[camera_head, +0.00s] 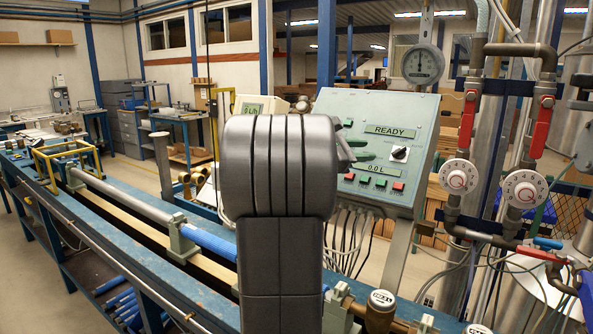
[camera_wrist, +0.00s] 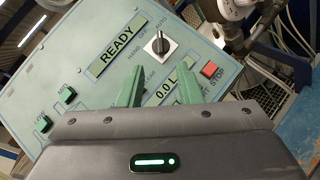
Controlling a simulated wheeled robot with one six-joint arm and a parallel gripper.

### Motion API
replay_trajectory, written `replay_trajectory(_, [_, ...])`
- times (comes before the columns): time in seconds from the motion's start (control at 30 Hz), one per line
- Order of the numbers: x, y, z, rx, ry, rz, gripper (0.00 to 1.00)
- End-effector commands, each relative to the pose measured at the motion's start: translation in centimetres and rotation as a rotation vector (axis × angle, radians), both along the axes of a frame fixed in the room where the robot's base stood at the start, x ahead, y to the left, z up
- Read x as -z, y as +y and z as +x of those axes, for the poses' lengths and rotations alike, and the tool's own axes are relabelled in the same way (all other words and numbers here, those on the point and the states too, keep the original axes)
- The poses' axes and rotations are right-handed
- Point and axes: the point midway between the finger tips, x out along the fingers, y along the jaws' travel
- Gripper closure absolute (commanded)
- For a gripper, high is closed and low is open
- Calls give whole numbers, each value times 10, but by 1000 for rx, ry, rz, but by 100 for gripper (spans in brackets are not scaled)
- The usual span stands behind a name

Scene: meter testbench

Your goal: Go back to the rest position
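My gripper (camera_wrist: 160,73) shows in the wrist view with two green fingers apart and nothing between them. The fingers are in front of the control panel (camera_wrist: 60,80); I cannot tell the exact gap to it. In the head view my grey arm stands in the middle, and the green fingers (camera_head: 356,139) show partly behind it, in front of the panel (camera_head: 420,115). The panel's upper display (camera_head: 390,131) reads READY and its lower display (camera_head: 362,168) reads 0.0 L. A black selector knob (camera_wrist: 160,44) sits on a white plate, clear of the fingers.
Green and red push buttons (camera_head: 398,186) line the panel's lower part. A round gauge (camera_head: 422,65) stands above it. Pipes with red levers (camera_head: 467,122) and white dials (camera_head: 458,176) are at right. A blue bench (camera_head: 120,255) with a meter line runs left. Cables hang below the panel.

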Motion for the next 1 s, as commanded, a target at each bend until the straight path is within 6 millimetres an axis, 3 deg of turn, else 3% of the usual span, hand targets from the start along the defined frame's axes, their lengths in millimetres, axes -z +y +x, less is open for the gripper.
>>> replay_trajectory(0.3, [7,-61,24,4,2,0,68])
replay_trajectory(0.5, [10,-88,37,2,1,0,68])
replay_trajectory(0.67, [12,-100,42,1,0,0,68])
replay_trajectory(1.0, [13,-99,41,-13,9,-12,68])
